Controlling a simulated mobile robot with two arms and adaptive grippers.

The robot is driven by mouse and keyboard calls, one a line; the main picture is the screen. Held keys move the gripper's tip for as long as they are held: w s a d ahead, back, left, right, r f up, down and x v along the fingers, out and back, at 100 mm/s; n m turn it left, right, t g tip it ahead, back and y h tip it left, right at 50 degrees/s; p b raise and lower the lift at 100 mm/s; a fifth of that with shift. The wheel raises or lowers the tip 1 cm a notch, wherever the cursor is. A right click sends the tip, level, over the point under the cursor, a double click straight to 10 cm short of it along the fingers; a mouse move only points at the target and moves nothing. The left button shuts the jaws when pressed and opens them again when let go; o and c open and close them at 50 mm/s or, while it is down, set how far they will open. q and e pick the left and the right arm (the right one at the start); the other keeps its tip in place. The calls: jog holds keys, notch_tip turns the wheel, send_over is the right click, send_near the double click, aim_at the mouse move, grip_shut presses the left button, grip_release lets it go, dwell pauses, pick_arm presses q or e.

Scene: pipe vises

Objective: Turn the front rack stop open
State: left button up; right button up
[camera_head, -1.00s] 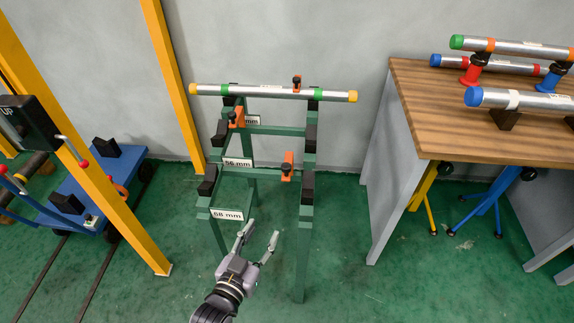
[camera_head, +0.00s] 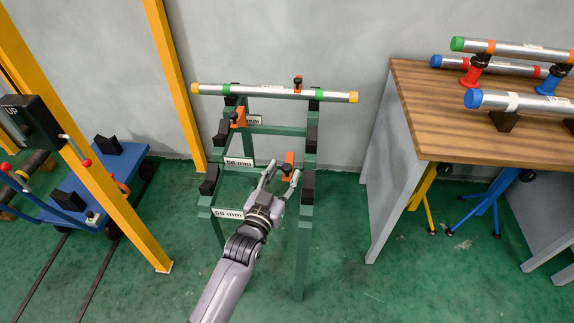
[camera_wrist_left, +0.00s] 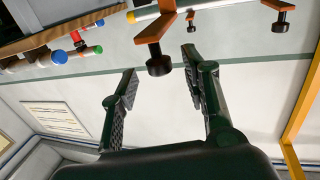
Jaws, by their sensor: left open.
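The front rack stop (camera_head: 288,163) is an orange bracket with a black knob, on the front bar of the green rack (camera_head: 304,245). My left gripper (camera_head: 281,172) is open and empty at the front of the rack, its fingertips close to this stop and partly covering it. In the left wrist view, the nearest orange stop (camera_wrist_left: 155,28) shows its black knob between and beyond the open fingers (camera_wrist_left: 158,72); I cannot tell whether they touch. My right gripper is not in view.
Two other orange stops, middle (camera_head: 237,117) and back (camera_head: 297,83), sit higher on the rack. A steel pipe (camera_head: 265,92) lies across the top. A wooden workbench (camera_head: 430,120) stands right, a yellow post (camera_head: 95,165) left.

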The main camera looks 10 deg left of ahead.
aim_at(285, 171)
pick_arm(q)
jog(key=shift+x, duration=1.65)
jog(key=shift+c, duration=0.4)
grip_shut()
